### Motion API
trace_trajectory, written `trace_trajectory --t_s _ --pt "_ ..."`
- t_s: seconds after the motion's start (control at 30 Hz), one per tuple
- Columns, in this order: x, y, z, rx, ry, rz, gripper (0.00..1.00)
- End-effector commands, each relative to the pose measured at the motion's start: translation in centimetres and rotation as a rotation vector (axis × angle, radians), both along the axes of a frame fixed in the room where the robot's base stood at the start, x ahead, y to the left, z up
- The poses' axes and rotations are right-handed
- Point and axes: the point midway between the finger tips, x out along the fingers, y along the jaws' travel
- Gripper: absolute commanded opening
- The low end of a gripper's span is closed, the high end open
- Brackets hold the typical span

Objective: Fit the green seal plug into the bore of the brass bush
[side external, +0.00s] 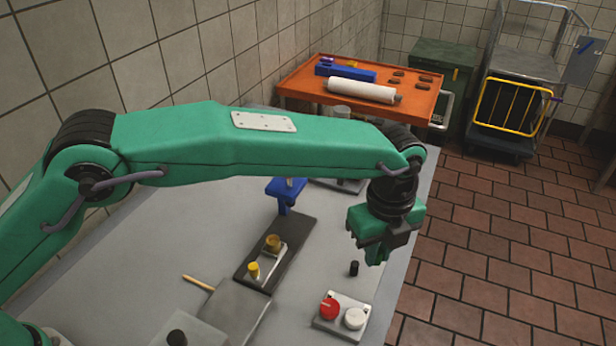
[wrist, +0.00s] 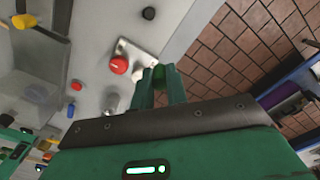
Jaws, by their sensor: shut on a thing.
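My gripper (side external: 373,255) hangs over the right part of the grey table, above a small black cylinder in the side view. In the wrist view its fingers (wrist: 158,76) are close together on a small dark green piece (wrist: 159,72), which looks like the green seal plug. The side view does not show the plug apart from the green jaws. The brass bush (side external: 273,243) appears to be the brownish-gold cylinder on a dark strip, left of my gripper and well apart from it. Its bore is too small to make out.
A yellow peg (side external: 254,268) stands near the bush. A plate with a red knob (side external: 329,309) and a white knob (side external: 355,318) lies near the front right. The black cylinder (side external: 354,268) stands behind that plate. A blue stand (side external: 285,194) rises behind the strip.

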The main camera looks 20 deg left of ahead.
Motion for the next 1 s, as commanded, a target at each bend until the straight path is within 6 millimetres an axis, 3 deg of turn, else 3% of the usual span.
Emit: trace_trajectory --t_s 0.17,0.37,0.7,1.0 --pt "0.8 1.0 0.7 -0.001 -0.001 0.049 0.0" --pt "3.0 4.6 2.8 -0.001 -0.001 0.216 0.0" --pt "7.4 15.7 8.7 -0.002 -0.002 0.713 0.0" --pt "8.7 26.7 14.0 -0.004 -0.002 1.198 0.0"
